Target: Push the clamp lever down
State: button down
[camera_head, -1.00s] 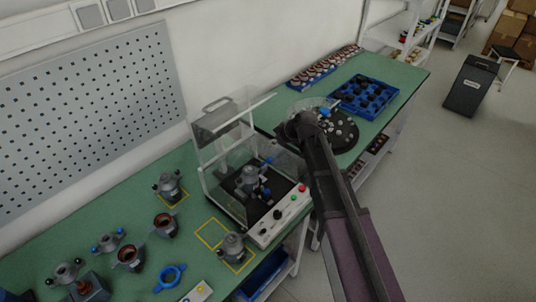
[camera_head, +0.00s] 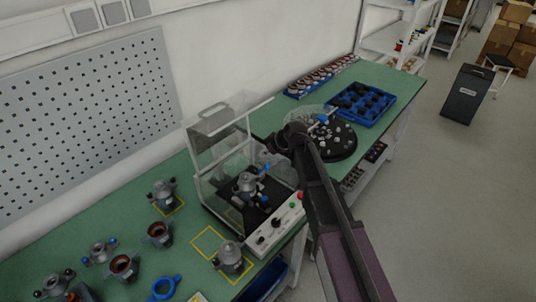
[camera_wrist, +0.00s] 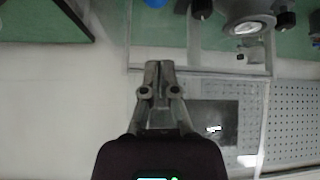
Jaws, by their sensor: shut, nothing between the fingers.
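The clamp fixture stands inside a clear-walled test enclosure (camera_head: 199,160), with a grey stator (camera_head: 247,184) in it. Blue-tipped handles show on the fixture, one upper (camera_head: 266,167) and one lower (camera_head: 264,199); I cannot tell for sure which is the clamp lever. My gripper (camera_head: 270,146) is at the enclosure's right side, above and apart from the handles. In the wrist view my gripper (camera_wrist: 159,64) is shut and empty. A round grey part (camera_wrist: 248,20) and a blue tip (camera_wrist: 154,3), cut off by the frame, show at the top edge.
The button panel (camera_head: 277,222) lies along the enclosure's front. A dark round tray (camera_head: 338,141) and a blue crate (camera_head: 390,113) stand to the right. The enclosure walls are close to my gripper.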

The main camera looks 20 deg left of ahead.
aim_at(263, 169)
jog(key=b+x, duration=0.4)
jog(key=x, duration=0.2)
jog(key=shift+f, duration=0.2)
jog(key=shift+s+d+f+b, duration=0.15)
jog(key=shift+d+b, duration=0.1)
jog(key=shift+d, duration=0.4)
jog(key=shift+s+d+f+b, duration=0.1)
jog(key=shift+d+f+b, duration=0.1)
jog(key=shift+d, duration=0.4)
jog(key=shift+s+d+f+b, duration=0.15)
jog(key=shift+d+b, duration=0.1)
jog(key=shift+d, duration=0.4)
